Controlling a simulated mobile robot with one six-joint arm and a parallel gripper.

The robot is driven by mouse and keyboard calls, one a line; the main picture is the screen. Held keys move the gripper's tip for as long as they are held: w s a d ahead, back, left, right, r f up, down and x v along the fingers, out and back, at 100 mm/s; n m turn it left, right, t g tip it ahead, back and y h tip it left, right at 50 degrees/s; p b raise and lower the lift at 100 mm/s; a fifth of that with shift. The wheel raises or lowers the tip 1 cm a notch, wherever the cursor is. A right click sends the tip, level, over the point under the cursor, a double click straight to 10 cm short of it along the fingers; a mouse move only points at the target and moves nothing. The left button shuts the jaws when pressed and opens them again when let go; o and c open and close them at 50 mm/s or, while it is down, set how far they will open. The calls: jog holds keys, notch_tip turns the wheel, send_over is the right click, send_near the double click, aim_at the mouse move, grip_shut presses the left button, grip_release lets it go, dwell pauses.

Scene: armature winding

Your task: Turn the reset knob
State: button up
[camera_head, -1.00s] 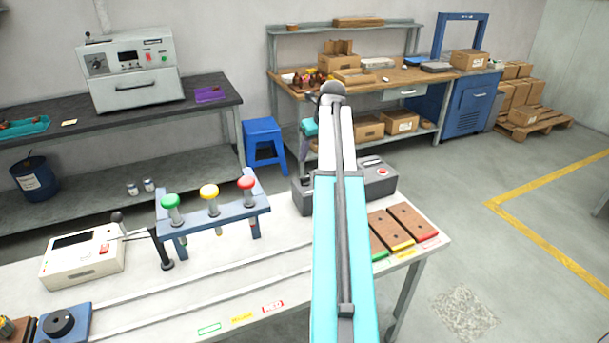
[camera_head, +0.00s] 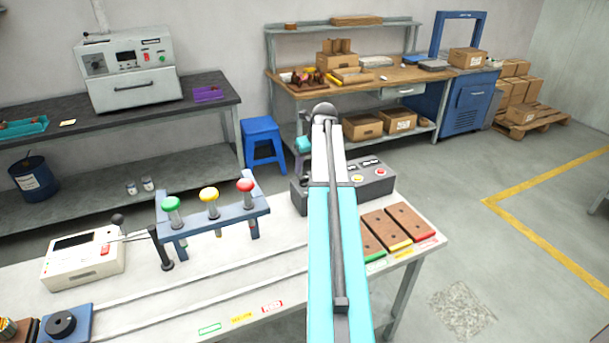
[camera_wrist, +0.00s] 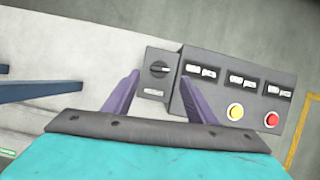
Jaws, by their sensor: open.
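The reset knob (camera_wrist: 159,69) is a small black rotary knob on a dark grey plate, at the left end of the dark control box (camera_wrist: 235,88) in the wrist view. My gripper (camera_wrist: 153,80) shows there as two purple fingers, spread apart. The knob appears between the fingertips, and the fingers look apart from it; I cannot tell the height gap. In the head view the control box (camera_head: 375,184) stands at the back right of the white bench, partly behind my arm.
A yellow button (camera_wrist: 236,111) and a red button (camera_wrist: 272,119) sit on the control box, right of the knob. A blue rack (camera_head: 215,218) with green, yellow and red knobs stands to the left. Brown blocks (camera_head: 385,233) lie at the bench's right end.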

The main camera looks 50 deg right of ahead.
aim_at(305, 183)
jog(key=shift+p+x, duration=0.75)
jog(key=shift+x, duration=2.6)
